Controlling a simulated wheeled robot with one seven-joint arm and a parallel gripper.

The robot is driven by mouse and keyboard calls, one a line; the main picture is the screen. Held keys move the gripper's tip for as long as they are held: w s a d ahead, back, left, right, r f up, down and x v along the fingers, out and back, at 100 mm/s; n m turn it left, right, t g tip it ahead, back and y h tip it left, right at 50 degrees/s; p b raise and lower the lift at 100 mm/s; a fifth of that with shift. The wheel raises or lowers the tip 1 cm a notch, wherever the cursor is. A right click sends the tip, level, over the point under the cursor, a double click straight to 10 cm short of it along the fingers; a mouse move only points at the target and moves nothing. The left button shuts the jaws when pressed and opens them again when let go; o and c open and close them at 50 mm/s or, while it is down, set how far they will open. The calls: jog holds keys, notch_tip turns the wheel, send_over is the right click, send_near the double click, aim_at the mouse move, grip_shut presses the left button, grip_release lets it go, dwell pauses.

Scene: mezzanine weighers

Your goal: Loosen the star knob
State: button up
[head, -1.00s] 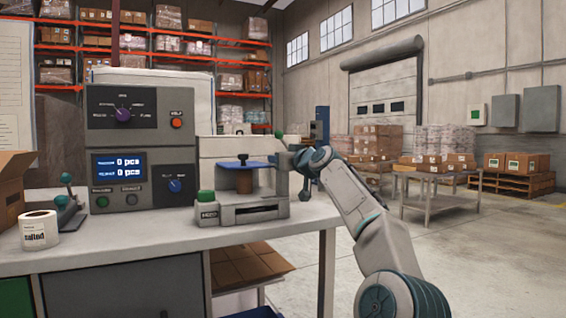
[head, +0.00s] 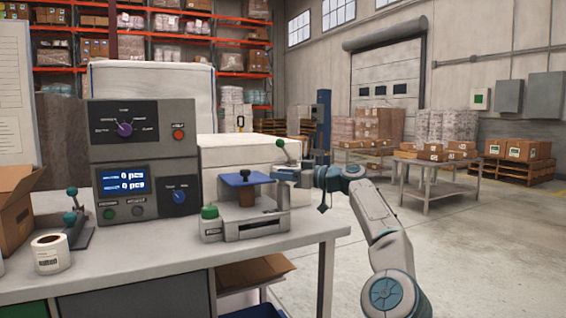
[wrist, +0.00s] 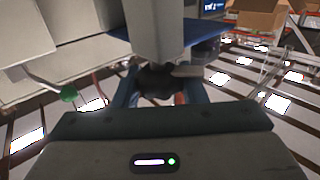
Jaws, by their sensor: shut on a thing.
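The star knob (wrist: 158,80) is dark and lobed, on the near side of a grey upright post (wrist: 160,30) in the wrist view. My gripper (wrist: 158,90) is shut on it, with one blue-grey finger on each side. In the head view my gripper (head: 290,174) is at the right side of the small weigher stand (head: 245,222), beside its post. The knob is hidden there, behind my gripper or the post. The stand's blue plate (head: 232,179) sits above a brown cylinder (head: 246,195).
A lever with a green ball (wrist: 68,92) sticks out left of my gripper. A grey control box (head: 145,165) with a lit display stands left on the bench (head: 130,262). A label roll (head: 50,254) and a carton (head: 15,215) are farther left. Floor right of the bench is open.

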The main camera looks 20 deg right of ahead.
jog(key=shift+d+r+n+g+y+p, duration=0.15)
jog(key=shift+n+g+y+p, duration=0.7)
jog(key=shift+p, duration=1.95)
jog(key=shift+r+n+g+y+p, duration=0.25)
jog(key=shift+n+g+y+p, duration=0.6)
jog(key=shift+p, duration=1.9)
jog(key=g+p, duration=0.1)
jog(key=p, duration=0.4)
jog(key=r+n+g+p, duration=0.1)
jog(key=p, duration=0.5)
jog(key=shift+d+y, duration=0.2)
jog(key=shift+y, duration=0.2)
jog(key=p, duration=0.6)
jog(key=shift+n+g+y, duration=0.3)
jog(key=shift+g, duration=0.1)
jog(key=p, duration=0.3)
jog(key=shift+f+g, duration=0.3)
jog(key=shift+s+a+f+n+p, duration=0.1)
jog(key=shift+a+f+n+p, duration=0.1)
jog(key=shift+f+n+p, duration=0.25)
